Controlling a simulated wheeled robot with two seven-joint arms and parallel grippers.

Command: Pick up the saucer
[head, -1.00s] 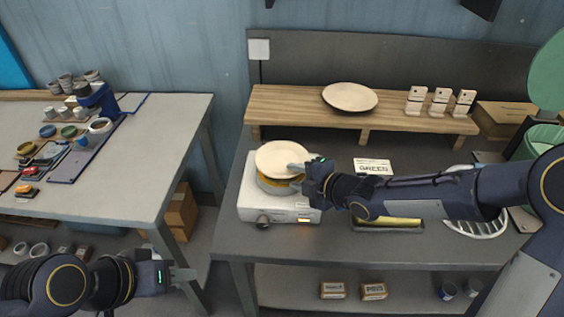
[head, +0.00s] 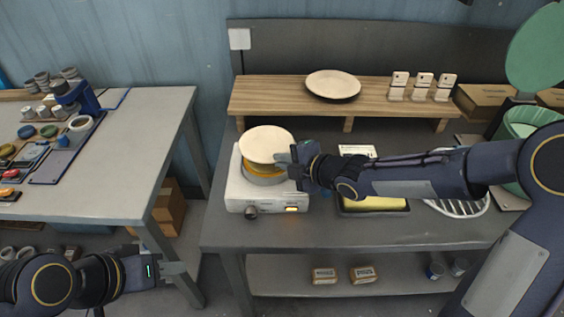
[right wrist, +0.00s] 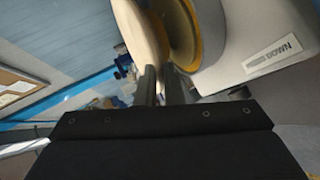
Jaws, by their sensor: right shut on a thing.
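A cream saucer (head: 267,144) is over the white plate dryer (head: 262,200) and appears slightly clear of its grey and yellow round top (head: 265,174). My right gripper (head: 287,160) is shut on the saucer's right rim. In the right wrist view the saucer's edge (right wrist: 142,35) runs down to the finger tips (right wrist: 158,80), with a gap between it and the round top (right wrist: 190,30). My left gripper (head: 182,269) is low at the left, away from the dryer; its jaw opening is unclear.
Another cream plate (head: 333,84) lies on the wooden shelf (head: 290,99) behind, with white domino-like blocks (head: 423,87) to its right. The left table (head: 110,190) holds cups and small items.

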